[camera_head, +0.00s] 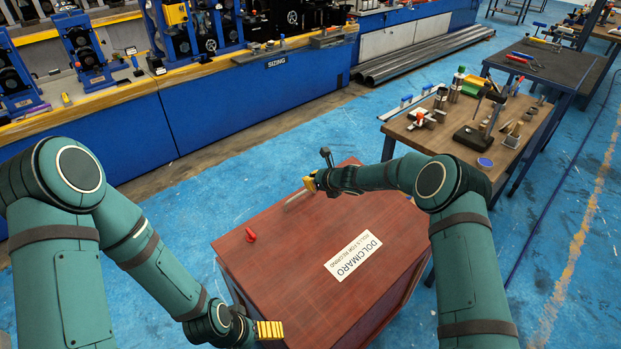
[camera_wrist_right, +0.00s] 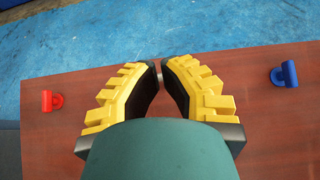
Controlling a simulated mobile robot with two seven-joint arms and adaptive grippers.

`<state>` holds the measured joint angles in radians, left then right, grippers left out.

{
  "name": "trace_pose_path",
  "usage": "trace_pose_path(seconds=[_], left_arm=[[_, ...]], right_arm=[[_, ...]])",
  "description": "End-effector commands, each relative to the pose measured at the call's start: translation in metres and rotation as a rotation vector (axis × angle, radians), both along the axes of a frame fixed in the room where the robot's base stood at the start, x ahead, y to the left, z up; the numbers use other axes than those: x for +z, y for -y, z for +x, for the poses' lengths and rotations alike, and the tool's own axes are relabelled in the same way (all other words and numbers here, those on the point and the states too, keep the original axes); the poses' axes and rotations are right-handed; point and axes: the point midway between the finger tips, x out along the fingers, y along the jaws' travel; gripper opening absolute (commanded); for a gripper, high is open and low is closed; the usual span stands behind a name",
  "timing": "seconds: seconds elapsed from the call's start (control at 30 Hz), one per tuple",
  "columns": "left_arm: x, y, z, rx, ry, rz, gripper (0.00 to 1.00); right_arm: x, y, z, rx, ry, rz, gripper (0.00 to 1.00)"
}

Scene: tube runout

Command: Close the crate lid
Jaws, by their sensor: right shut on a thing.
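The crate (camera_head: 405,305) is a reddish-brown box. Its lid (camera_head: 290,265) lies over the top and looks flat, with a white label (camera_head: 353,256); I cannot tell whether a gap remains at the rim. My right gripper (camera_head: 311,185) is at the lid's far edge. In the right wrist view its yellow-backed fingers (camera_wrist_right: 159,72) are close together around a small grey piece (camera_wrist_right: 159,78), probably a lid handle, mostly hidden. A pale bar (camera_head: 295,197) shows beside it. My left gripper (camera_head: 270,330) is at the crate's near left edge; its finger opening is unclear.
A red catch (camera_head: 250,235) sits on the lid's left side, and a blue one (camera_wrist_right: 285,74) shows in the wrist view. A cluttered workbench (camera_head: 460,140) stands behind right, a blue machine line (camera_head: 240,105) behind left. Blue floor (camera_head: 215,195) between is clear.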

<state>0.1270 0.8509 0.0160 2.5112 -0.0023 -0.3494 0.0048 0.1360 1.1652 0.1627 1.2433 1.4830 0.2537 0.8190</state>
Motion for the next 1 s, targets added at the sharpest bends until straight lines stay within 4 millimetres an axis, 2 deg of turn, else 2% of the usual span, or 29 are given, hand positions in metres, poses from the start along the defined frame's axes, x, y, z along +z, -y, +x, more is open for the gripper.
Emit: trace_pose_path(seconds=[0.63,0.77,1.0], left_arm=[[0.000,0.000,0.000,0.001,0.000,0.000,0.94],[0.000,0.000,0.000,0.001,0.000,0.000,0.94],[0.000,0.000,0.000,0.001,0.000,0.000,0.94]], right_arm=[[0.004,0.005,-0.004,-0.002,0.000,0.002,0.00],[0.014,0.014,-0.015,-0.003,0.000,0.003,0.00],[0.039,0.039,-0.047,-0.001,0.000,0.000,0.00]])
